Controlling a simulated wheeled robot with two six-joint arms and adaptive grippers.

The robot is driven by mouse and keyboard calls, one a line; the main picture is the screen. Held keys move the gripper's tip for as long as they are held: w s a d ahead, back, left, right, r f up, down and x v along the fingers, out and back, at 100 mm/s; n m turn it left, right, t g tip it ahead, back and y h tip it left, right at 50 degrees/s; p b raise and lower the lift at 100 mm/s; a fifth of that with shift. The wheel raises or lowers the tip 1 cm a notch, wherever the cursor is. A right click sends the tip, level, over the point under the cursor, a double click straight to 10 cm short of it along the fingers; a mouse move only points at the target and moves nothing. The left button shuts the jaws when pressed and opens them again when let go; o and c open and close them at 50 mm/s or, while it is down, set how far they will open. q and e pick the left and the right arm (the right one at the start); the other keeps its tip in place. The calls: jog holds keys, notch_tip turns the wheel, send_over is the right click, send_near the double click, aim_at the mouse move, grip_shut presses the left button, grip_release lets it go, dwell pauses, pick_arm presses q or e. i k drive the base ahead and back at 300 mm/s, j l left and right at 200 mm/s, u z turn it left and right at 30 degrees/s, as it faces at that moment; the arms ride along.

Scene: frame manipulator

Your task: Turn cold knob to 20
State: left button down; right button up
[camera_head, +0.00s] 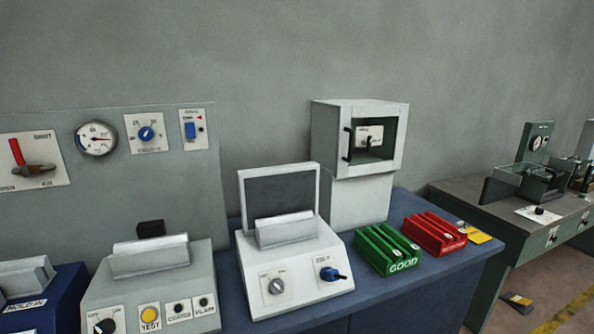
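No label reading "cold" is legible, so I cannot tell which knob is the cold one. A blue round knob (146,134) sits on a white dial plate on the grey wall panel. Its scale numbers are too small to read. A second blue knob (333,274) sticks out of the front right of the white sloped device (300,245). A grey knob (276,286) is on the same device to its left. A black knob (105,326) shows at the bottom left edge. Neither of my grippers is in view.
The grey panel (185,190) also carries a red lever (17,152), a gauge (96,138) and a blue switch (190,130). A green tray (388,248) and red tray (434,233) stand on the blue bench. A glass-fronted cabinet (344,105) stands behind.

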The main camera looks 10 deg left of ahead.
aim_at(146, 134)
jog(key=u, duration=1.3)
